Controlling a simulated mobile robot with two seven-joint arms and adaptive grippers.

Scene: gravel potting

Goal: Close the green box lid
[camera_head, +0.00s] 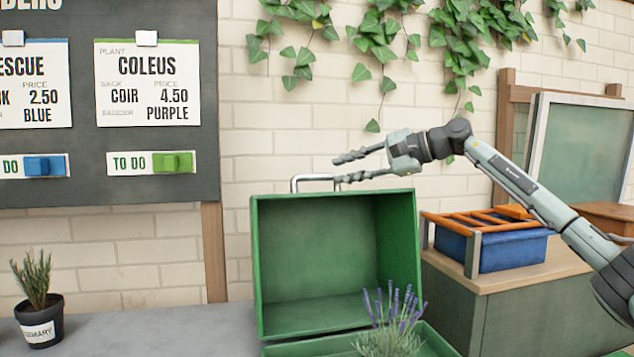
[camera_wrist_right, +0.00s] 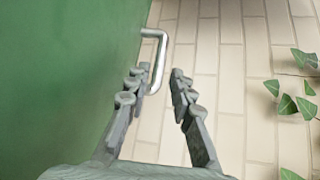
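The green box stands open on the grey counter. Its lid (camera_head: 330,255) is raised upright and its hollow inside faces me. A metal handle (camera_head: 312,178) sits on the lid's top edge; it also shows in the right wrist view (camera_wrist_right: 162,58). My right gripper (camera_head: 337,170) comes in from the right over the lid's top right part. It is open, its fingertips at the handle. In the right wrist view the handle's bar lies between the spread fingers, nearer the left finger; I cannot tell whether they touch. My left gripper is not in view.
A lavender plant (camera_head: 391,325) stands at the box's lower front part (camera_head: 435,342). A blue crate with orange slats (camera_head: 500,254) is on a cabinet at right. A potted rosemary (camera_head: 40,310) is at left. Ivy (camera_head: 375,35) hangs on the brick wall behind.

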